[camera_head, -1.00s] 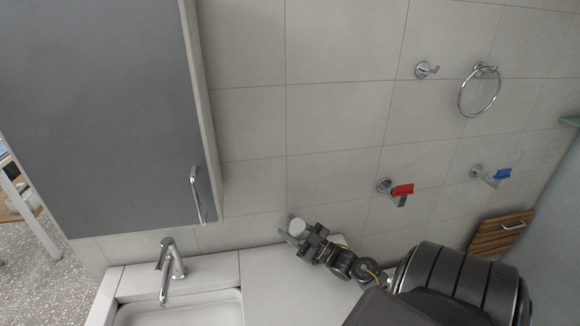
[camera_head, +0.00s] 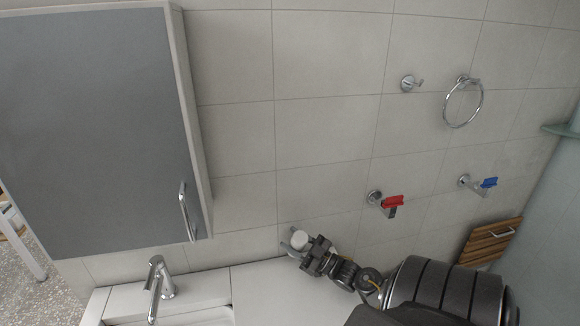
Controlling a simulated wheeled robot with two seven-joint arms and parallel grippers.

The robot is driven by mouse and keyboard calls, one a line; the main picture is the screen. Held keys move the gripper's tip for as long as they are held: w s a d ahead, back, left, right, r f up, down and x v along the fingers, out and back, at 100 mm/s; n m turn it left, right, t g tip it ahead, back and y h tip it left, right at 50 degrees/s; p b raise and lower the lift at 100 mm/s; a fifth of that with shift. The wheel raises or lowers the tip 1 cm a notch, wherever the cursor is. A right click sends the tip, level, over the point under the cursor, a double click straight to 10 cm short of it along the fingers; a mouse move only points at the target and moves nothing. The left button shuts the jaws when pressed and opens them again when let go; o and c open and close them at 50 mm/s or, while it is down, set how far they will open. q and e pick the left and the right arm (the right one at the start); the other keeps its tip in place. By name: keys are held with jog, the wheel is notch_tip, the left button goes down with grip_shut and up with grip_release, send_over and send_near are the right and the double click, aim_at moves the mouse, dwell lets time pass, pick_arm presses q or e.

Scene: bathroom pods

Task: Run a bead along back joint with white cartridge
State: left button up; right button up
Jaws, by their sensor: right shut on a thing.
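My right gripper (camera_head: 292,246) is shut on a white cylindrical thing (camera_head: 299,239), which looks like the white cartridge; only its round end shows between the fingers. It is close to the tiled wall, just above the back of the white counter (camera_head: 262,293). The back joint, where the counter meets the tiles, runs left of the gripper toward the tap; my gripper and arm hide part of it. I cannot tell whether the cartridge touches the joint or whether a bead lies on it. My left gripper does not show.
A grey cabinet (camera_head: 90,120) with a chrome handle hangs at the left. A chrome tap (camera_head: 159,278) stands by the basin below it. Red (camera_head: 392,202) and blue (camera_head: 488,183) valves, a hook (camera_head: 410,83) and a towel ring (camera_head: 463,103) project from the wall.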

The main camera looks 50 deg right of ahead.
jog(key=shift+s+d, duration=0.2)
jog(key=shift+d, duration=0.15)
jog(key=shift+s+d+r, duration=0.1)
jog(key=shift+s+d, duration=0.7)
jog(key=shift+s+d+r, duration=0.1)
jog(key=shift+s+d, duration=0.4)
jog(key=shift+d, duration=0.15)
jog(key=shift+s+d, duration=0.1)
jog(key=shift+s+d+r, duration=0.1)
jog(key=shift+s+d, duration=0.45)
jog(key=shift+d, duration=0.1)
jog(key=shift+s, duration=0.1)
